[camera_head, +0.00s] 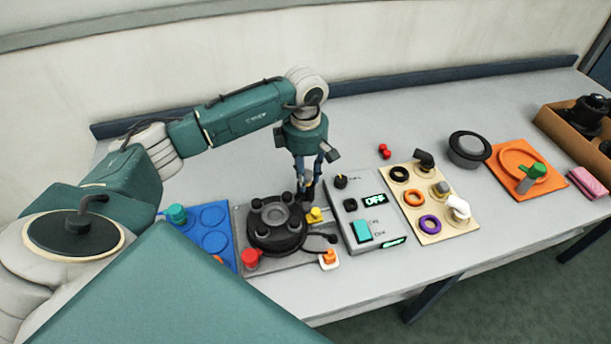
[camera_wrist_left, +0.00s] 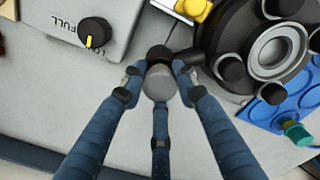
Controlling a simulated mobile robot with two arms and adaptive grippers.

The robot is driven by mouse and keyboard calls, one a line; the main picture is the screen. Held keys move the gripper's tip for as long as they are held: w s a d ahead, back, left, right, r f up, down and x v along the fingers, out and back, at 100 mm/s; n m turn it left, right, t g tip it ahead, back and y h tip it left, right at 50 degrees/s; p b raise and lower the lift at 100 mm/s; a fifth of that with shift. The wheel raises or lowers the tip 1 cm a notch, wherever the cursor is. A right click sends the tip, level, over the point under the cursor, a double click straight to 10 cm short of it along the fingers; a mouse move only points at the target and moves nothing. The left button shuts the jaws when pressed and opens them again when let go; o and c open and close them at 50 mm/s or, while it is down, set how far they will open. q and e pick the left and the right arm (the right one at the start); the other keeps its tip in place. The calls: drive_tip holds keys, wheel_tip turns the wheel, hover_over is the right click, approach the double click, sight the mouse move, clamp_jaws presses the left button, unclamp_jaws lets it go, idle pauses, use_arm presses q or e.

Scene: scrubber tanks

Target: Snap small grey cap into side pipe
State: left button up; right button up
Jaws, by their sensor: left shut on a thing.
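My left gripper (camera_head: 306,188) points down beside the far right side of the black tank (camera_head: 262,236). In the left wrist view its blue fingers (camera_wrist_left: 160,78) are shut on the small grey cap (camera_wrist_left: 157,84). A dark round end, apparently the side pipe (camera_wrist_left: 160,54), lies right beyond the cap, and a black stub runs from there toward the tank. Cap and pipe look close together or touching; I cannot tell whether the cap is seated. In the head view the fingers hide the cap. My right gripper is not in view.
A grey control box (camera_head: 365,222) reading OFF stands just right of the gripper. A blue tray (camera_head: 212,240) is left of the tank. A tan board (camera_head: 442,220) with rings and fittings, a round black lid (camera_head: 468,150) and an orange tray (camera_head: 548,156) are farther right.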

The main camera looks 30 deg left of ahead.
use_arm(q)
drive_tip(key=shift+s+d+f+b, duration=0.15)
drive_tip(key=shift+s+f+b, duration=0.1)
drive_tip(key=shift+f, duration=0.2)
drive_tip(key=shift+s+d+f+b, duration=0.1)
drive_tip(key=shift+s+f+b, duration=0.15)
drive_tip(key=shift+f, duration=0.2)
idle(0.8)
drive_tip(key=o, duration=1)
drive_tip(key=shift+o, duration=0.2)
drive_tip(key=shift+w+a+f, duration=0.15)
drive_tip(key=shift+w+f, duration=0.15)
drive_tip(key=shift+w, duration=0.15)
drive_tip(key=shift+r, duration=0.1)
drive_tip(key=shift+r, duration=0.1)
drive_tip(key=o, duration=1.2)
drive_tip(key=shift+w+a, duration=0.1)
drive_tip(key=shift+r, duration=0.1)
drive_tip(key=shift+a+r, duration=0.1)
drive_tip(key=shift+r, duration=0.05)
